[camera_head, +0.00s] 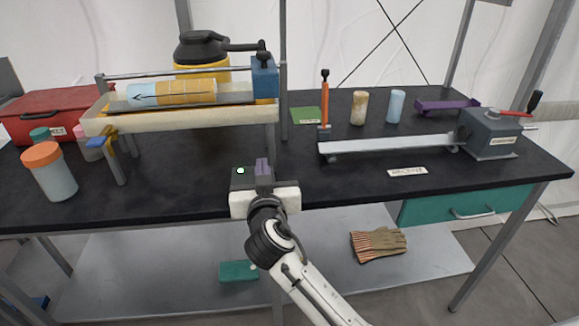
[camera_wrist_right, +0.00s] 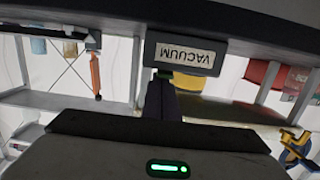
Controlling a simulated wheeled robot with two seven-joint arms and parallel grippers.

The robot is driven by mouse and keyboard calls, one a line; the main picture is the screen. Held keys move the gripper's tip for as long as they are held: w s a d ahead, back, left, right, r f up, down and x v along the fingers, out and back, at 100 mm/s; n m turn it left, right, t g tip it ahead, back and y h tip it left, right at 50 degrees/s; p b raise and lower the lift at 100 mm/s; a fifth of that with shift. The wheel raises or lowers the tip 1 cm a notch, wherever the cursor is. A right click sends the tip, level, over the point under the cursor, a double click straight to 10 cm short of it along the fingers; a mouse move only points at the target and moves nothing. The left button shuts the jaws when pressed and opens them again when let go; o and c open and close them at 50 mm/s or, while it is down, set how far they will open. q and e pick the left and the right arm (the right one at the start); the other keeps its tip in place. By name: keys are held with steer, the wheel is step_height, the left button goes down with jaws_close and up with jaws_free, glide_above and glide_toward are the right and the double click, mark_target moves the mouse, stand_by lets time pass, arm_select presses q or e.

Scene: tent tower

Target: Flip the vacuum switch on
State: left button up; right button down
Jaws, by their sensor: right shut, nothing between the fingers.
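A small dark box with a bright green dot on top (camera_head: 238,181) stands at the table's front edge in the head view. In the right wrist view, upside down, its front label reads VACUUM (camera_wrist_right: 198,58). My right gripper (camera_head: 262,166) is shut and empty, its purple-grey fingers at the box's right part. In the wrist view the fingers (camera_wrist_right: 160,92) reach the box's top edge, and a small greenish bit shows just beyond their tips. The switch lever is not clear behind the fingers; I cannot tell whether they touch it. My left gripper is not in view.
A white-framed stand (camera_head: 180,119) with a layered roll is behind on the left. A black-lidded yellow canister (camera_head: 205,72) stands beyond it. An orange-capped jar (camera_head: 55,176) is at left. A rail with an orange handle (camera_head: 325,105) is at right. Black tabletop around the box is clear.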

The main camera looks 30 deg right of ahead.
steer(key=shift+a+f, duration=0.1)
steer(key=shift+a, duration=0.1)
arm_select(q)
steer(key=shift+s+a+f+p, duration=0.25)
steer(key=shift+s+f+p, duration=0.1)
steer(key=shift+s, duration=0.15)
arm_select(e)
step_height(320, 180, up, 10)
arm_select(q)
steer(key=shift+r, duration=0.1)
